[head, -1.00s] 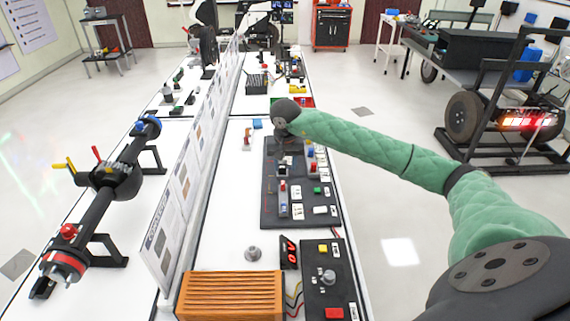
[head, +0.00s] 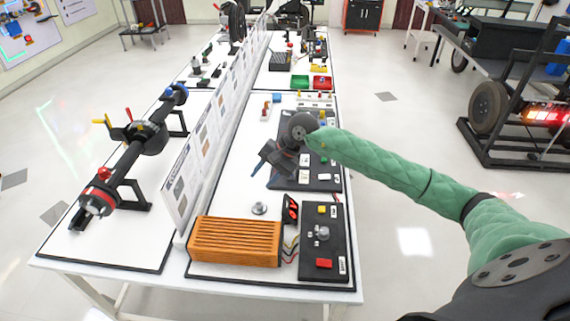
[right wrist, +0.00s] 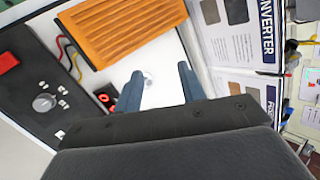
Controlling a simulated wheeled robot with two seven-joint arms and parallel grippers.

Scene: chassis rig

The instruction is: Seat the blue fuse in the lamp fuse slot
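My right gripper (head: 264,166) hangs over the near left edge of the dark fuse board (head: 288,184) in the head view. In the right wrist view its two blue-grey fingers (right wrist: 160,86) are spread apart with nothing held between them. Bare white table and a small grey round part show beyond the fingers. My right gripper and forearm cover much of the board. I cannot surely make out the blue fuse or the lamp fuse slot. My left gripper is not in view.
An orange ribbed box (head: 235,240), a grey round part (head: 259,208) and a black control panel (head: 322,245) stand at the near end. A panel divider (head: 205,150) runs along the left. Green (head: 300,82) and red (head: 321,83) bins lie beyond.

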